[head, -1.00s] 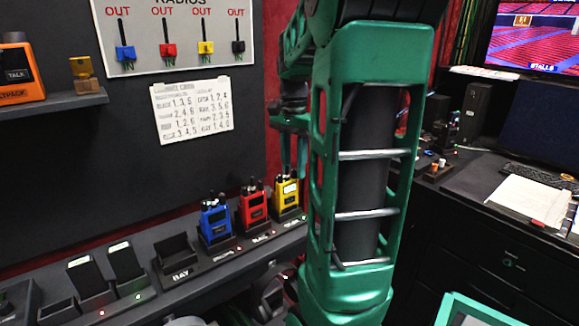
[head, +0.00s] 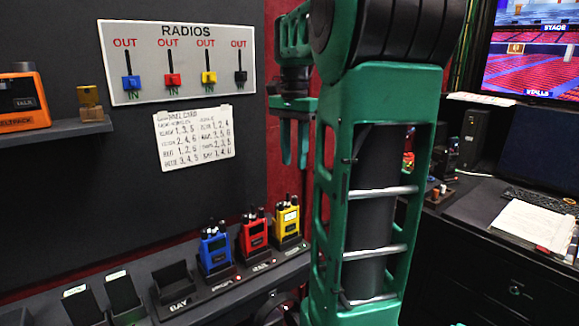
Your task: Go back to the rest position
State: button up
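My arm stands at the centre right. My gripper (head: 295,158) hangs at its left with two teal fingers pointing down and a gap between them, apparently empty. It is in front of the red wall strip, above the yellow radio in the picture and apart from it. A blue radio (head: 215,250), a red radio (head: 253,235) and a yellow radio (head: 288,222) stand upright in holders on the shelf. The holder to their left (head: 174,285) is empty.
A RADIOS board (head: 180,40) with blue, red, yellow and black switches hangs above a white card (head: 194,138). An orange pack (head: 22,98) sits on a small shelf at left. A desk with papers (head: 535,224) and monitors is at right.

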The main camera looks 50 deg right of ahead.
dwell(0.6)
jog(key=s+a+f+n, duration=1.1)
jog(key=s+a+f, duration=0.3)
jog(key=a+f, duration=0.2)
notch_tip(320, 180, down, 3)
jog(key=shift+s+a+r+n, duration=0.15)
jog(key=shift+s+a+n, duration=0.15)
jog(key=shift+n, duration=0.1)
jog(key=shift+w+f, duration=0.2)
jog(key=shift+w, duration=0.4)
